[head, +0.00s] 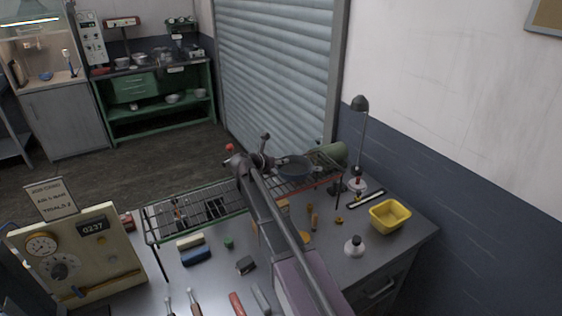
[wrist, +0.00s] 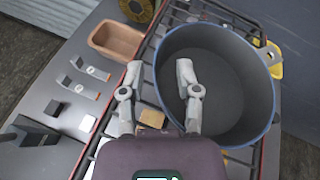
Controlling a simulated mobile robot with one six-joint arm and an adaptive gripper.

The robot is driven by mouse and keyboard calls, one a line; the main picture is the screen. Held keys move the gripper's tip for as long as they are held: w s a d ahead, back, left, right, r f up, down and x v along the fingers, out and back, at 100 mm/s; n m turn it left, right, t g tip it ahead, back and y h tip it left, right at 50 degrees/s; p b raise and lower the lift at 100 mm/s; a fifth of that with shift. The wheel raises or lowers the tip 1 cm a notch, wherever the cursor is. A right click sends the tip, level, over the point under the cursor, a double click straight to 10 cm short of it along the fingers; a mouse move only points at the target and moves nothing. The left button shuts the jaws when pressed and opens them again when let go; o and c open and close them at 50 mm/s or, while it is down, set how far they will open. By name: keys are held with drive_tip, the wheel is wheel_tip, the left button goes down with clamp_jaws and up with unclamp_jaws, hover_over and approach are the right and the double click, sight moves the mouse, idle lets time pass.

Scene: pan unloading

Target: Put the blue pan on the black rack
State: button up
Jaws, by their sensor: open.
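My gripper (head: 264,150) is open at the pan's left side. In the wrist view its fingers (wrist: 158,74) are spread, one outside the pan's left rim and one over its inside. I cannot tell whether they touch the wall.
The rack stands over a grey workbench with scattered tools and small blocks. A cream instrument box (head: 75,255) is at the left. A brown tray (wrist: 116,42) lies beside the rack.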

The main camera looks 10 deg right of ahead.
drive_tip(key=shift+r, duration=0.1)
drive_tip(key=shift+r, duration=0.1)
drive_tip(key=p+v, duration=0.4)
drive_tip(key=v, duration=0.8)
drive_tip(key=shift+p, duration=0.35)
drive_tip(key=shift+f, duration=0.25)
